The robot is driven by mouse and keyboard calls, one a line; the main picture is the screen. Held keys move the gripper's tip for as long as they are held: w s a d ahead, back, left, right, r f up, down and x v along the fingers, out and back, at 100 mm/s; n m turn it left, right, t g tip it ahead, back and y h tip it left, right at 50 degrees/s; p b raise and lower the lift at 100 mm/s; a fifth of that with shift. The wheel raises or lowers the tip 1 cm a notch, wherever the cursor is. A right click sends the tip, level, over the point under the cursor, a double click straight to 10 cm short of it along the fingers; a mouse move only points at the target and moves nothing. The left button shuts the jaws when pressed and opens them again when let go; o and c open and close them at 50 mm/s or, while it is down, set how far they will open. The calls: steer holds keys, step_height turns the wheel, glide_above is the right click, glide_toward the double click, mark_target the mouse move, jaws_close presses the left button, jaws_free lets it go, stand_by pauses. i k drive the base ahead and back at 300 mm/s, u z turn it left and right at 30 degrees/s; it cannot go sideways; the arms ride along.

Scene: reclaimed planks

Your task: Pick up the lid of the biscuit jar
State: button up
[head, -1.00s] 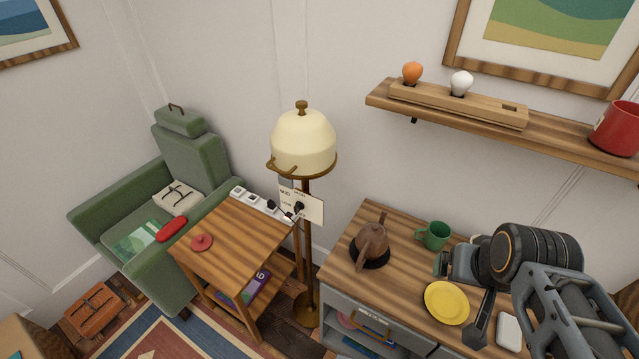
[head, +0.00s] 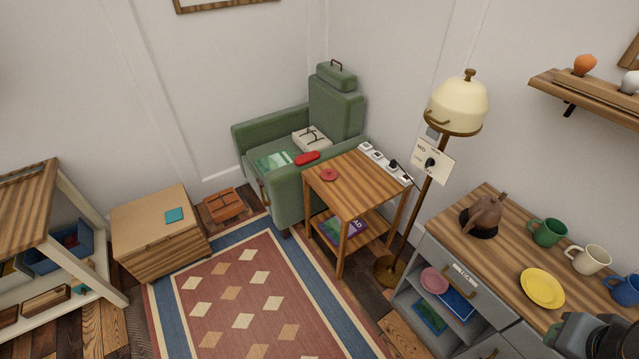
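A small round red piece (head: 328,174) lies flat on the wooden side table (head: 365,190), near its left back edge. It looks like a lid with a raised middle, but it is too small to be sure that it is the biscuit jar's lid. I see no biscuit jar for certain. Part of my arm shows in the bottom right corner, over the cabinet. My gripper's fingertips are not in view, well away from the side table.
A floor lamp (head: 457,105) stands between the side table and the cabinet (head: 510,255), which holds a brown kettle (head: 484,215), mugs and a yellow plate (head: 542,288). A green armchair (head: 335,110) adjoins the table. The patterned rug (head: 215,295) is clear.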

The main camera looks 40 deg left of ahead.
mark_target(329, 174)
steer(key=z, duration=1.1)
steer(key=i, duration=0.75)
steer(key=u, duration=3)
steer(key=i, duration=0.5)
steer(key=u, duration=0.1)
steer(key=k, duration=0.5)
steer(key=u, duration=1.6)
steer(key=i, duration=0.7)
steer(key=z, duration=1.1)
